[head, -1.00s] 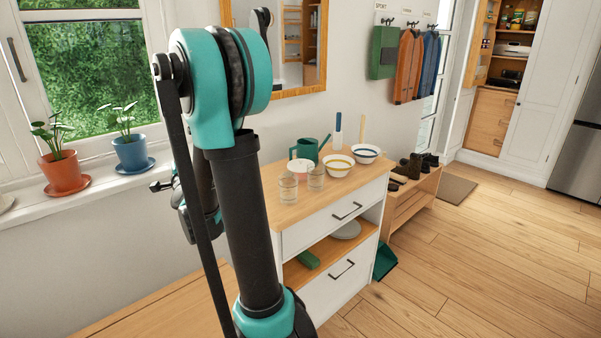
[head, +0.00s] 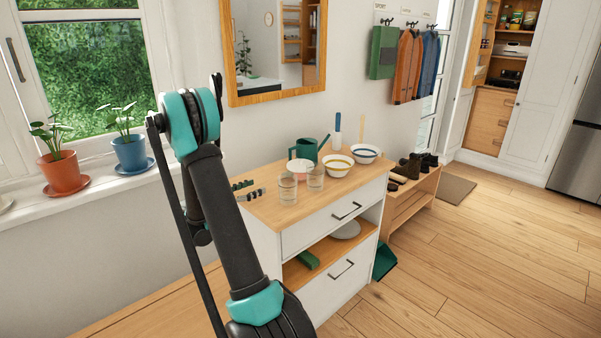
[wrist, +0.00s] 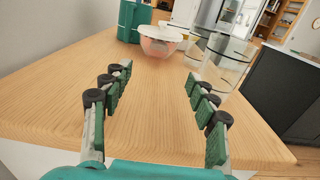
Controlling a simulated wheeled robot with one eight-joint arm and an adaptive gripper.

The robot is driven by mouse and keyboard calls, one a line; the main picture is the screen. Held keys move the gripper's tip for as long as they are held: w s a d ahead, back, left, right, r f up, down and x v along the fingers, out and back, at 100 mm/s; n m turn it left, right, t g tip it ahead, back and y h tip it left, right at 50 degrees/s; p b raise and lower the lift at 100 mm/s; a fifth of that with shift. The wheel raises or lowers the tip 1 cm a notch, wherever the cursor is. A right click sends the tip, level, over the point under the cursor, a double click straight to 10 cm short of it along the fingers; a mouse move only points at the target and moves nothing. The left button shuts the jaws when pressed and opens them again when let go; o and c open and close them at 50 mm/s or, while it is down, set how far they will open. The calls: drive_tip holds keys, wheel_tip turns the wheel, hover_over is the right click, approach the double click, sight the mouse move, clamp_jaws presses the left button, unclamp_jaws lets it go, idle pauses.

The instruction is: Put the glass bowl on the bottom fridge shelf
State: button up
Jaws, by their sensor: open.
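The glass bowl (wrist: 160,42) appears to be the clear, pinkish bowl with a white lid in the wrist view. In the head view this bowl (head: 299,167) stands on the cabinet top, partly hidden behind a drinking glass. My gripper (wrist: 157,80) is open and empty, with its fingers low over the wooden top. The bowl is ahead of the fingertips and apart from them. In the head view my gripper (head: 249,189) is at the left end of the cabinet top. The steel fridge (head: 579,145) is at the far right edge, and its shelves are not visible.
Two drinking glasses (head: 302,184) stand close to the bowl; they also show right of it in the wrist view (wrist: 222,58). Two striped bowls (head: 338,167) are to the right. The floor (head: 470,250) is clear.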

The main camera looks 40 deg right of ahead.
approach(300, 172)
drive_tip(key=w+d, duration=0.2)
drive_tip(key=w+d+f, duration=0.1)
drive_tip(key=w+d, duration=0.1)
drive_tip(key=shift+w+d, duration=0.1)
drive_tip(key=shift+d, duration=0.25)
clamp_jaws()
idle(0.4)
